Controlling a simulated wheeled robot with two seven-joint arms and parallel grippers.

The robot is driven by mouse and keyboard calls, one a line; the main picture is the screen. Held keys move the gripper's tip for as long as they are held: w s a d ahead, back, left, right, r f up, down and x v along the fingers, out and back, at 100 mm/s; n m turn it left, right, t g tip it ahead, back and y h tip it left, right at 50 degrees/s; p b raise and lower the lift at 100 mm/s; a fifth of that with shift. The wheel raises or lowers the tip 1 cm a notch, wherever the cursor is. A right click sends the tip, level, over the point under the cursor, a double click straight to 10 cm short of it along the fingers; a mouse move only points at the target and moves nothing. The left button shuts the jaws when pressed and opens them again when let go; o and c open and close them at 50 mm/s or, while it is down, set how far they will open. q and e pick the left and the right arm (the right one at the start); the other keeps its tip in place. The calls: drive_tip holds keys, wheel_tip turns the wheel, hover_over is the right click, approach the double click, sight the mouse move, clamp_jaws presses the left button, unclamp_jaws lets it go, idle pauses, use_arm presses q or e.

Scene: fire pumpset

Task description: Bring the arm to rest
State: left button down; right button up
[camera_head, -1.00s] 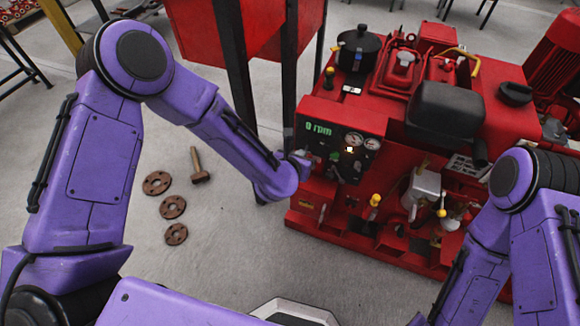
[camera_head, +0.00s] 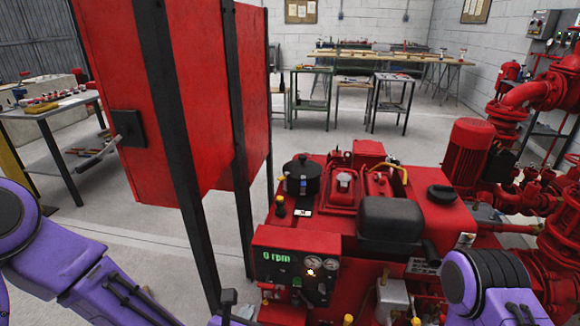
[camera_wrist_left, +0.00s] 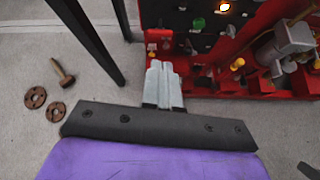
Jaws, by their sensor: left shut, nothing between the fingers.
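My left gripper (camera_head: 243,311) shows partly at the bottom edge of the head view, in front of the red pump set's control panel (camera_head: 290,266). In the left wrist view my gripper (camera_wrist_left: 162,78) is shut, its pale fingers side by side with nothing between them. The fingers point toward the base of the panel, and I cannot tell the exact gap. My left arm (camera_head: 75,268) crosses the lower left. My right arm (camera_head: 490,285) shows at the lower right, and its gripper is hidden.
A red cabinet on black legs (camera_head: 160,110) stands left of the pump set (camera_head: 400,215), close to my left arm. The panel reads 0 rpm with one lamp lit. A hammer (camera_wrist_left: 62,72) and brown flanges (camera_wrist_left: 36,97) lie on the floor. Workbenches (camera_head: 390,60) stand behind.

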use_arm(q)
drive_tip(key=s+a+f+m+g+y+p, duration=0.2)
drive_tip(key=s+a+f+m+g, duration=0.2)
drive_tip(key=s+a+f+m, duration=0.4)
drive_tip(key=s+a+f+m+g+y+p, duration=0.1)
drive_tip(key=s+a+f+m+g+y, duration=0.2)
drive_tip(key=s+a+f+m, duration=0.6)
drive_tip(key=s+a+m, duration=0.2)
drive_tip(key=s+m, duration=0.3)
drive_tip(key=m, duration=0.4)
drive_tip(key=shift+s+a+f+g+p, duration=0.2)
drive_tip(key=shift+s+a+g+p, duration=0.05)
drive_tip(key=shift+s+g+p, duration=0.15)
drive_tip(key=shift+w, duration=0.1)
